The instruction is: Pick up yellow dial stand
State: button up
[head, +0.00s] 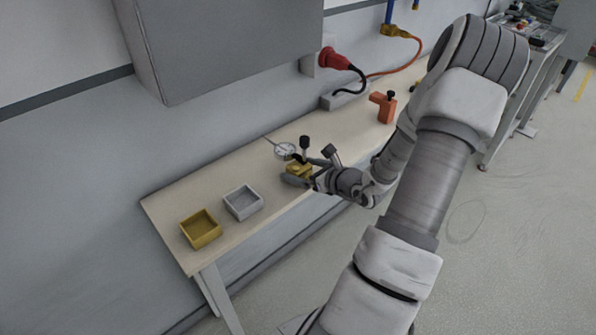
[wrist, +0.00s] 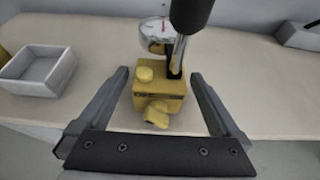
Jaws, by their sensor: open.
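The yellow dial stand (wrist: 160,88) has a yellow block base, a dark-topped post and a round white dial. In the head view the stand (head: 299,170) is on the wooden bench, and its dial (head: 286,151) is up and to the left of the base. My gripper (wrist: 159,84) is open, with one finger on each side of the yellow base in the wrist view. Gaps show between the fingers and the base. In the head view my gripper (head: 304,173) is at the stand and partly covers it.
A grey tray (head: 243,203) and a yellow tray (head: 201,229) stand on the bench (head: 165,205) left of the stand. An orange piece (head: 386,107) stands farther right. A wall cabinet (head: 225,40) hangs above the bench. A red plug (head: 335,58) with a cable is at the wall.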

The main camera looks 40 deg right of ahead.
jog(key=shift+x, duration=0.8)
grip_shut()
jog(key=shift+r, duration=0.1)
